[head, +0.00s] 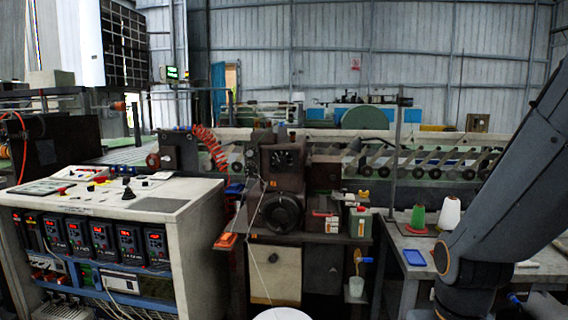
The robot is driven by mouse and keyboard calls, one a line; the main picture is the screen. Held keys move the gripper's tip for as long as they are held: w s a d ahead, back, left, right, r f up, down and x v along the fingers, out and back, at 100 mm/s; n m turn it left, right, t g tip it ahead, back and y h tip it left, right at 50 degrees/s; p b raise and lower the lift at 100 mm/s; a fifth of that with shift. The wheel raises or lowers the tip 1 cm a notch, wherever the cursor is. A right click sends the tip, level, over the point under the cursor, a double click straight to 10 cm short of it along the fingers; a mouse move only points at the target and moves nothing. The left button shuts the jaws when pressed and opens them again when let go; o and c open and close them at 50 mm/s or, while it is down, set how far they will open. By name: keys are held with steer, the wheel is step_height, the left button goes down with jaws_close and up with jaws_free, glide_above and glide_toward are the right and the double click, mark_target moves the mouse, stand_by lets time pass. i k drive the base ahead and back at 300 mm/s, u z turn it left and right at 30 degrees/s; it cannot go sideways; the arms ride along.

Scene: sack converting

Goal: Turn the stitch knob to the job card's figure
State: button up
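The dark sewing machine (283,185) stands in the middle of the head view. A small round dial-like part (283,158) shows on its upper face, and a large black round wheel (281,213) sits below. I cannot tell which part is the stitch knob, and no figures are readable. A pale flat sheet or card (46,187) lies on the console top at the left, too small to read; I cannot tell if it is the job card. My arm fills the right side of the view, bent down at the lower right. My gripper is not in view.
A white-topped control console (135,208) with red displays stands at the left. A work table (405,240) at the right holds a green thread cone (418,217), a white cone (449,213) and a blue tray (414,258). A conveyor (400,165) runs behind.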

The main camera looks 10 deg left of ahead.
mark_target(282, 161)
steer(key=z, duration=0.6)
steer(key=i, duration=0.5)
steer(key=z, duration=1)
steer(key=i, duration=1.2)
steer(key=u, duration=1)
steer(key=i, duration=0.5)
steer(key=u, duration=2.45)
